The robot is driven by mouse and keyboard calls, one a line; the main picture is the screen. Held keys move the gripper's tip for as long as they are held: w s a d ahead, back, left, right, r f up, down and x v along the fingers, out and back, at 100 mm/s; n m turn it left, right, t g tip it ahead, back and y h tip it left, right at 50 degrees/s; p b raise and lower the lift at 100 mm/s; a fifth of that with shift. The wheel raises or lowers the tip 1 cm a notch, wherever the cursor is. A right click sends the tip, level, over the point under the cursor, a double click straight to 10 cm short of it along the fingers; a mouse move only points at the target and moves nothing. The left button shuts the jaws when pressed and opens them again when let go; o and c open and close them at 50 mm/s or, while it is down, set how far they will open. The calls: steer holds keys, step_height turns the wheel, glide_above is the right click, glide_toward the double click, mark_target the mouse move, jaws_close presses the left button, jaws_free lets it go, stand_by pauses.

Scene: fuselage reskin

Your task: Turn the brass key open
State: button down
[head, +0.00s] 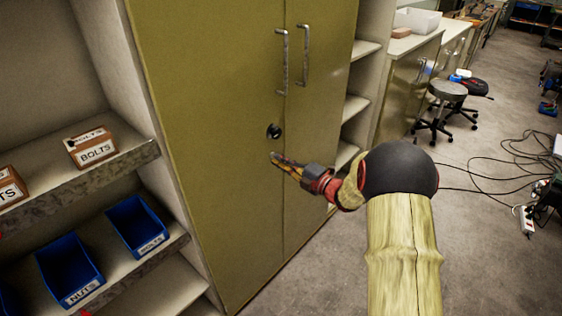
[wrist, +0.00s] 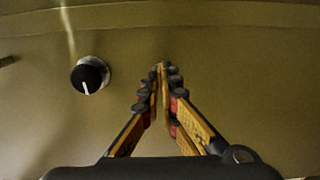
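A round black lock or knob (head: 274,131) sits on the tall olive cabinet's left door, near the seam. In the wrist view the black knob (wrist: 90,75) has a pale collar and a white mark pointing down. I cannot make out a separate brass key in either view. My gripper (head: 273,156) is just below the knob in the head view, apart from it. In the wrist view my gripper (wrist: 161,68) is to the right of the knob, its fingertips together with nothing visible between them.
The cabinet (head: 215,110) has two closed doors with metal handles (head: 283,62) above the knob. Shelves with bolt boxes (head: 91,147) and blue bins (head: 137,226) stand at left. A stool (head: 447,92) and loose cables (head: 490,160) are on the floor at right.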

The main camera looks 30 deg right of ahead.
steer(key=c, duration=2.1)
jaws_free()
steer(key=shift+s, duration=0.1)
steer(key=v, duration=1.1)
steer(key=shift+s+d, duration=0.15)
steer(key=shift+s, duration=0.25)
